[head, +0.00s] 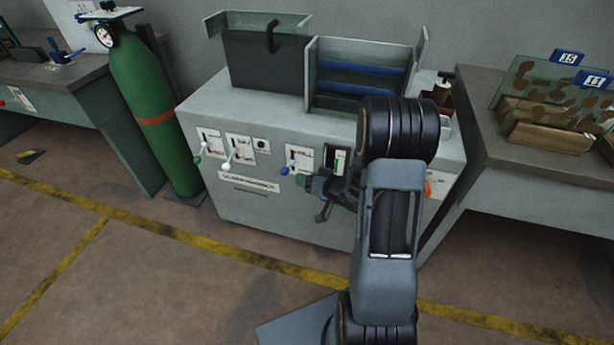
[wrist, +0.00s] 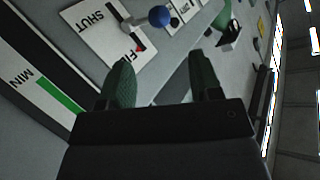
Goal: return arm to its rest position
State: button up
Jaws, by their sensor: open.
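My arm reaches forward from the bottom of the head view to the front of a grey cabinet (head: 240,207). My gripper (head: 303,182) is just below and right of a blue-knobbed lever (head: 285,171). In the wrist view my gripper (wrist: 163,80) has its two green-padded fingers apart with nothing between them. The blue knob (wrist: 158,15) lies beyond the fingertips, apart from them. Its white plate (wrist: 103,32) reads SHUT, with other lettering partly hidden by a finger.
A gauge panel (head: 336,160) with a green bar is close to my gripper. Green (head: 197,160) and white (head: 227,165) levers are left. Open metal bins (head: 262,65) stand on the cabinet. A green gas cylinder (head: 150,110) stands left. The floor (head: 180,275) in front is clear.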

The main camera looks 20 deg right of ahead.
jog(key=s+d+f+g+h, duration=0.4)
jog(key=d+f+h, duration=0.1)
jog(key=d, duration=0.1)
jog(key=s+d+r+g+h+p, duration=0.1)
jog(key=s+r+g+h+p, duration=0.2)
jog(key=s+r+g, duration=0.15)
jog(key=s+a+r+p, duration=0.3)
jog(key=a+r+p, duration=0.1)
jog(key=r, duration=0.6)
jog(key=s+a+r+y+p, duration=0.1)
jog(key=s+a+r+p, duration=0.3)
jog(key=r, duration=0.6)
jog(key=s+a+r+n+y+p, duration=0.1)
jog(key=s+a+r+p, duration=0.3)
jog(key=r, duration=0.6)
jog(key=shift+s+a+r+g, duration=0.2)
jog(key=shift+a+g, duration=0.15)
jog(key=shift+a, duration=0.9)
dwell(2.7)
